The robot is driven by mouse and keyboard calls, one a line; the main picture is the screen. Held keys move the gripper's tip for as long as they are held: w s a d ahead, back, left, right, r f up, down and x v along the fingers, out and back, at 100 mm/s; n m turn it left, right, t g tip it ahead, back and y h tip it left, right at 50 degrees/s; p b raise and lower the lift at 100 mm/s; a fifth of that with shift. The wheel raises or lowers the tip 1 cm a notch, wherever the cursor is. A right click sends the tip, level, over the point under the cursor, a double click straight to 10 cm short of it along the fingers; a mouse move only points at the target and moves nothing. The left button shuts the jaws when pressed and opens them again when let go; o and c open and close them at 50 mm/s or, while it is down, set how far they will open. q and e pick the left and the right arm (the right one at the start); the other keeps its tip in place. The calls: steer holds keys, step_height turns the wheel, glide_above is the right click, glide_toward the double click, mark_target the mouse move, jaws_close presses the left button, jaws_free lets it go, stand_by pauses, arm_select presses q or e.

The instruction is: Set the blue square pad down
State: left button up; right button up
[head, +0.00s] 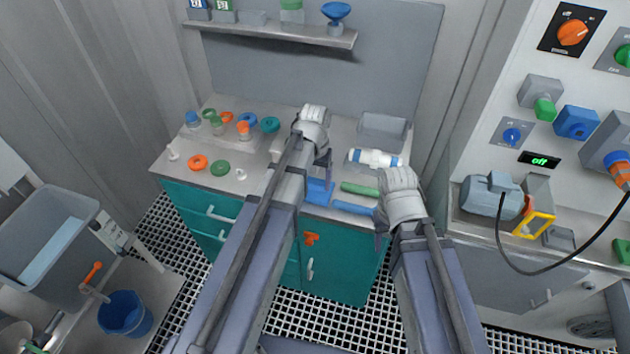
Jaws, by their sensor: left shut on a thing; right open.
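The blue square pad (318,192) is at the front edge of the teal cabinet's worktop, right under my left gripper (326,172). My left gripper is shut on it, though the fingers and arm hide part of the pad. I cannot tell whether the pad touches the worktop. My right gripper (381,236) is open by the front right corner of the worktop, apart from the pad. Its fingers are partly hidden by its wrist.
A green bar (359,190) and a blue bar (353,208) lie just right of the pad. A white-and-blue cylinder (374,158) and a grey tray (382,128) lie behind. Several coloured rings, including an orange one (197,162), lie on the left part of the worktop (258,150).

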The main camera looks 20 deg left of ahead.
mark_target(316, 183)
arm_select(q)
step_height(316, 183, up, 7)
steer(key=p, duration=0.6)
steer(key=shift+r+p, duration=0.15)
steer(key=shift+p, duration=0.2)
steer(key=shift+d, duration=0.1)
